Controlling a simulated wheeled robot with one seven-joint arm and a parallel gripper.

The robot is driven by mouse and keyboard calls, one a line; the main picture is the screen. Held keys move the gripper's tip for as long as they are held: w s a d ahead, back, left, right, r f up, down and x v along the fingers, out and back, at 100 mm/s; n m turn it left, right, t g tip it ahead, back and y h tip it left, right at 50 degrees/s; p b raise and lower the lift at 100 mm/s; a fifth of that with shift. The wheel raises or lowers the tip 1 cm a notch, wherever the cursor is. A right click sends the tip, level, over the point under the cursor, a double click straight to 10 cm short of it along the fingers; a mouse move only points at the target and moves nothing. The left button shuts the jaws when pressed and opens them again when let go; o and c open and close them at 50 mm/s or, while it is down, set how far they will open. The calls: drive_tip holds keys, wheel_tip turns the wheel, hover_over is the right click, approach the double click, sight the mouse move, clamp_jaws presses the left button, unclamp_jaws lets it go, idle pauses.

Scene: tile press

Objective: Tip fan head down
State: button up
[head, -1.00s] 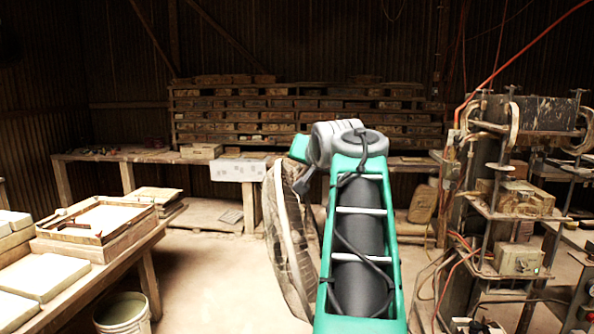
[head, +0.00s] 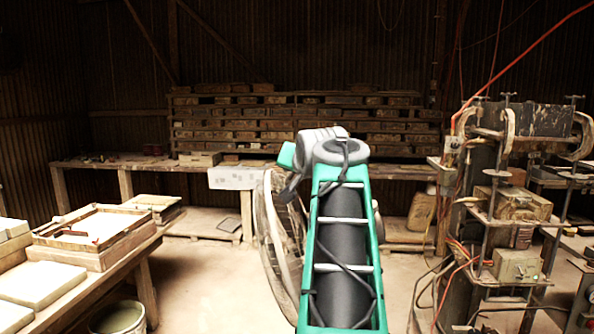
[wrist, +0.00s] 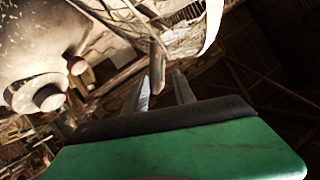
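The fan head (head: 279,245) shows in the head view as a round wire cage seen nearly edge-on, tilted, just left of my green arm. The arm covers part of it. In the wrist view, a pale rounded housing (wrist: 45,35), apparently the fan's motor, fills the upper left. My gripper (wrist: 161,76) shows there with its two grey fingers apart. A dark bar end (wrist: 157,55) lies in line with the gap between them. I cannot tell whether the fingers touch it. In the head view the fingers are hidden.
A table (head: 150,245) with tile trays stands at the left, with a bucket (head: 118,318) below. A rusty press (head: 515,205) with hoses stands at the right. A long bench (head: 100,162) and stacked boards (head: 300,122) are behind. The floor left of the fan is clear.

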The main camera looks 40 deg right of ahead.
drive_tip(key=shift+s, duration=0.1)
drive_tip(key=b+v, duration=0.1)
drive_tip(key=v, duration=0.6)
drive_tip(key=shift+s+a, duration=0.2)
drive_tip(key=shift+r, duration=0.15)
